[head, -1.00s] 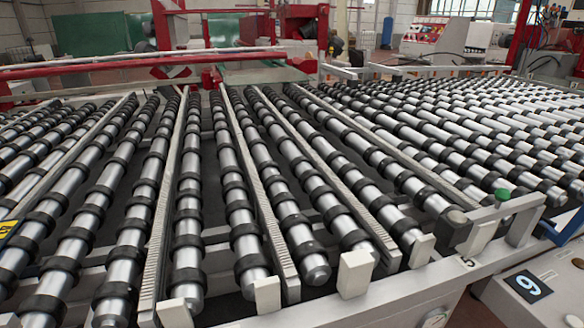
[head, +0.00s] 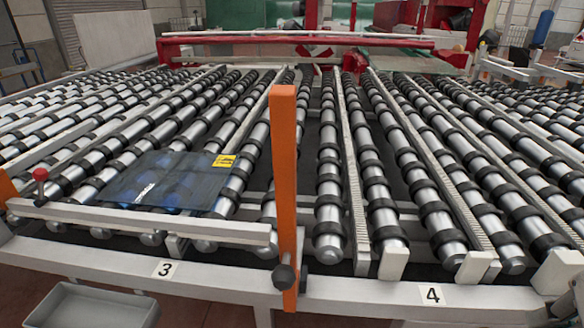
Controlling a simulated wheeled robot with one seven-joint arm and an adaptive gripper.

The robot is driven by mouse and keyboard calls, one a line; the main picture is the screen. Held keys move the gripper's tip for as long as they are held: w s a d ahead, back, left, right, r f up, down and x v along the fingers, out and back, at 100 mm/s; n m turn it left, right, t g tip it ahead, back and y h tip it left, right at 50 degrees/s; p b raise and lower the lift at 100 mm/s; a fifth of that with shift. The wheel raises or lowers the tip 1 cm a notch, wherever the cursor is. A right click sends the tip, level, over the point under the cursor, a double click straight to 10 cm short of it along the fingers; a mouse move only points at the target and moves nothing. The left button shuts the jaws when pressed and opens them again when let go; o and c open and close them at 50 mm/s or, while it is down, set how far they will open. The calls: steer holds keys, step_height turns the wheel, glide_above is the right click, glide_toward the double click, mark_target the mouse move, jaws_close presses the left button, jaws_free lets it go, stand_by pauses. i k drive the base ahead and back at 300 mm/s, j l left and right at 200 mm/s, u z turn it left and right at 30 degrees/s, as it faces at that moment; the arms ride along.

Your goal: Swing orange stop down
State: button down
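The orange stop (head: 284,170) is a long flat bar standing upright at the front edge of the roller table, between the number 3 and number 4 labels. Near its lower end is a dark round knob or pivot (head: 283,277) at the table's front rail. Its top reaches up in front of the rollers. Another orange piece (head: 7,190) shows at the left picture edge, mostly cut off. My gripper is not in the head view.
The roller table (head: 350,293) fills the view. A dark blue sheet with a yellow label (head: 165,182) lies on the rollers at left. A red-knobbed lever (head: 40,180) stands at front left. A grey bin (head: 100,306) sits below the rail. Red beams cross behind.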

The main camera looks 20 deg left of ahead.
mark_target(282, 100)
steer(key=j+u, duration=0.2)
steer(key=u, duration=0.65)
steer(key=k+j, duration=0.2)
steer(key=j, duration=0.15)
steer(key=k+j, duration=0.2)
steer(key=j, duration=0.15)
steer(key=k+j, duration=0.25)
steer(key=j, duration=0.1)
